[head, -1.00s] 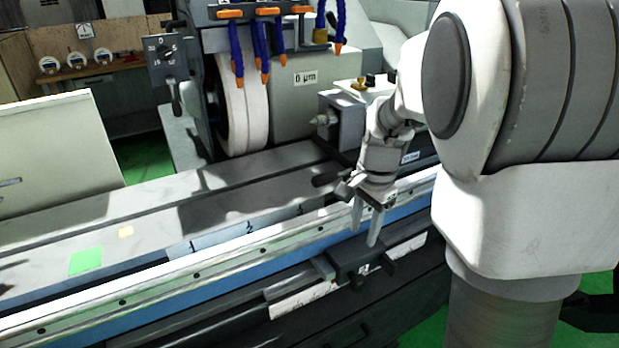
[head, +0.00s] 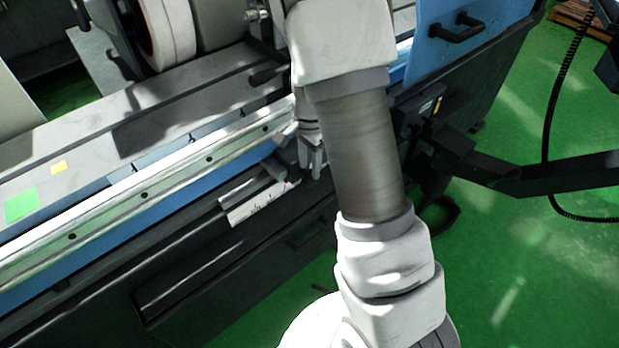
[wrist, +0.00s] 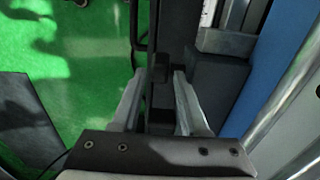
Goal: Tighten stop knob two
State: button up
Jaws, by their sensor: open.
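A small dark knob (wrist: 160,69), which I take to be stop knob two, shows in the wrist view. It sticks out from a black stop block (wrist: 214,88) on the machine's front rail; its number cannot be read. My gripper (wrist: 160,76) is open, with one finger on each side of the knob's line. I cannot tell whether the fingers are level with the knob or still above it; no touch shows.
A white scale strip (head: 262,205) runs along the rail. The blue-fronted table with its bright metal edge (head: 180,175) lies behind my gripper. A black handle (wrist: 141,35) stands close to the left finger.

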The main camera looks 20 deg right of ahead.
aim_at(310, 174)
jog(key=shift+f, duration=2.35)
grip_shut()
